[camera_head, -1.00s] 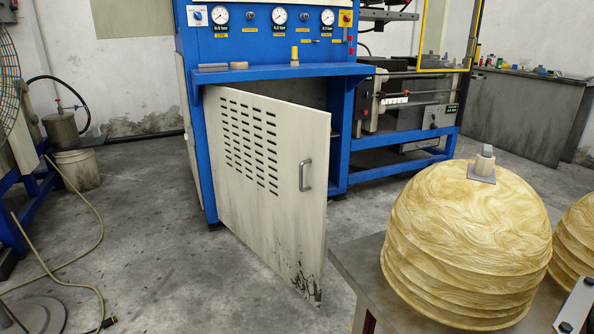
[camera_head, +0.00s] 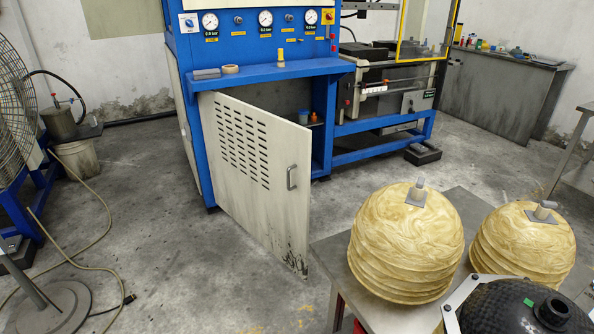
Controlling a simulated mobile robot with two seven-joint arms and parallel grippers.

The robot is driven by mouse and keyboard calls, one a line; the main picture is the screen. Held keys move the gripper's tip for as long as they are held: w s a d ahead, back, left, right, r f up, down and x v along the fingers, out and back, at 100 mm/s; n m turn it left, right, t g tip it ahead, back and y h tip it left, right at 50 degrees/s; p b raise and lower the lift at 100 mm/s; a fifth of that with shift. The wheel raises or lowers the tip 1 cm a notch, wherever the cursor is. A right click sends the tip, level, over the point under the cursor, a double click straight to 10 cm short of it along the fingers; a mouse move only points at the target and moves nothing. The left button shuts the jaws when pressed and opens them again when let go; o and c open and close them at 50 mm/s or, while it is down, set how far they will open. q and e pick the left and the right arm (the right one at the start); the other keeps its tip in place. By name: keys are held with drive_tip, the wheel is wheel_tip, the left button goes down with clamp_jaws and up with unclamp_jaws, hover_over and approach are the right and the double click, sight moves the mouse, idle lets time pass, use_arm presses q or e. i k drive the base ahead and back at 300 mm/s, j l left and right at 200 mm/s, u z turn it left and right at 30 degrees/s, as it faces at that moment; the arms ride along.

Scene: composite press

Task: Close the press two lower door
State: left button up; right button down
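The lower door (camera_head: 246,170) of the blue press (camera_head: 178,110) is a cream panel with rows of slots and a metal handle (camera_head: 292,177) near its free edge. It hangs open, hinged at the left and swung out toward me. Part of the cabinet inside (camera_head: 302,112) shows to its right, with small items on a shelf. Neither of my grippers shows in the head view.
A metal table (camera_head: 333,258) at the lower right bears stacks of yellowish domes (camera_head: 405,245) and a black rounded part (camera_head: 520,308). A hose (camera_head: 75,262) and a round base (camera_head: 60,305) lie at the left. Floor before the door is clear.

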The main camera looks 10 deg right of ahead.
sight(259, 161)
drive_tip(key=i+j+z, duration=0.1)
drive_tip(key=i+j, duration=0.15)
drive_tip(key=i+j+z, duration=0.1)
drive_tip(key=i+j, duration=0.2)
drive_tip(key=i+j+z, duration=0.1)
drive_tip(key=i+j, duration=0.2)
drive_tip(key=i+j+z, duration=0.1)
drive_tip(key=i+j, duration=0.15)
drive_tip(key=i+j+z, duration=0.1)
drive_tip(key=i+j, duration=0.15)
drive_tip(key=j, duration=0.25)
drive_tip(key=i+j+z, duration=0.1)
drive_tip(key=i+j, duration=0.15)
drive_tip(key=i+j+z, duration=0.1)
drive_tip(key=j, duration=0.4)
drive_tip(key=i+j+z, duration=0.1)
drive_tip(key=i+j, duration=0.2)
drive_tip(key=j, duration=0.1)
